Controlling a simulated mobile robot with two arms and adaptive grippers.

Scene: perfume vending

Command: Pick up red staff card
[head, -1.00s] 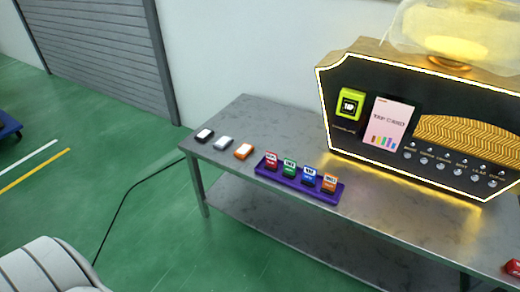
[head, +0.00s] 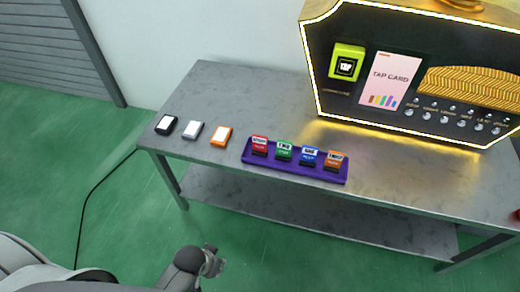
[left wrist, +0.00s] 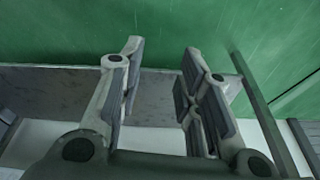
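The red card (head: 259,146) stands in the leftmost slot of a purple holder (head: 296,172) on the metal table. Green (head: 284,151), blue (head: 308,156) and orange (head: 335,161) cards stand beside it in the same holder. My left gripper (head: 212,262) is low in the head view, in front of the table and away from the holder. In the left wrist view its two fingers (left wrist: 163,62) are apart with nothing between them. The red card does not show in the left wrist view. My right gripper is not in view.
Black (head: 166,125), grey (head: 192,131) and orange (head: 221,137) items lie left of the holder on the table (head: 232,92). A lit vending machine (head: 314,60) with a card reader (head: 346,64) stands behind. A lower shelf (head: 330,213) runs under the table.

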